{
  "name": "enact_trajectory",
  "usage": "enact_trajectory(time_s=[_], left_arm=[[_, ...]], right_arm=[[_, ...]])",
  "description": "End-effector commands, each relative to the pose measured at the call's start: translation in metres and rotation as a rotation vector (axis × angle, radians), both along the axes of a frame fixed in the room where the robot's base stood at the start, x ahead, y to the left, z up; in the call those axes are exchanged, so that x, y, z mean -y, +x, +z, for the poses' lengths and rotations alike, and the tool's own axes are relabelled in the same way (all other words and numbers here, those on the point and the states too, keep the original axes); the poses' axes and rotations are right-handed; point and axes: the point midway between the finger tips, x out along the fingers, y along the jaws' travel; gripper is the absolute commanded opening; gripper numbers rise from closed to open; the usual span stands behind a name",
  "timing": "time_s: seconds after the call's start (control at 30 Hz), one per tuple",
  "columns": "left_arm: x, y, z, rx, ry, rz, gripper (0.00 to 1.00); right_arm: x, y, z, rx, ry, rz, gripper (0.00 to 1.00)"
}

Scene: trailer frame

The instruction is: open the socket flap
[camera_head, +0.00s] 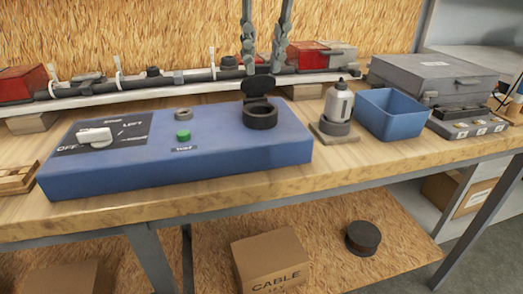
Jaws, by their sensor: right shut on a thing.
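The blue control box (215,155) sits on the wooden bench. At its right end is a dark round socket (260,117). Its black round flap (258,85) stands up at the back of the socket, hinged away from the opening. My right gripper (263,71) reaches down from the top edge, with its two grey-green fingers on either side of the flap's upper part. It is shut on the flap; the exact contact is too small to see. My left gripper is not in view.
On the box are a white rotary switch (96,137), a green button (183,135) and a small grey ring (183,114). A bottle (338,103), a blue bin (391,113) and a grey case (432,75) stand to the right. A rail with red lamps runs behind.

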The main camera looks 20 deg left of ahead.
Motion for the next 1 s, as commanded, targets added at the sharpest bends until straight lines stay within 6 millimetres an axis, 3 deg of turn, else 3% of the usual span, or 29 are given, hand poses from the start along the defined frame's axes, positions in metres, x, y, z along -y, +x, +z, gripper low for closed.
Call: enact_trajectory(time_s=[0.5,1.0], left_arm=[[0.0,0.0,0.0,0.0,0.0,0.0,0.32],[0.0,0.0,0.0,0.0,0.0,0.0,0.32]], right_arm=[[-0.013,0.019,0.013,0.002,0.002,-0.002,0.14],[-0.017,0.025,0.016,0.002,0.002,-0.002,0.14]])
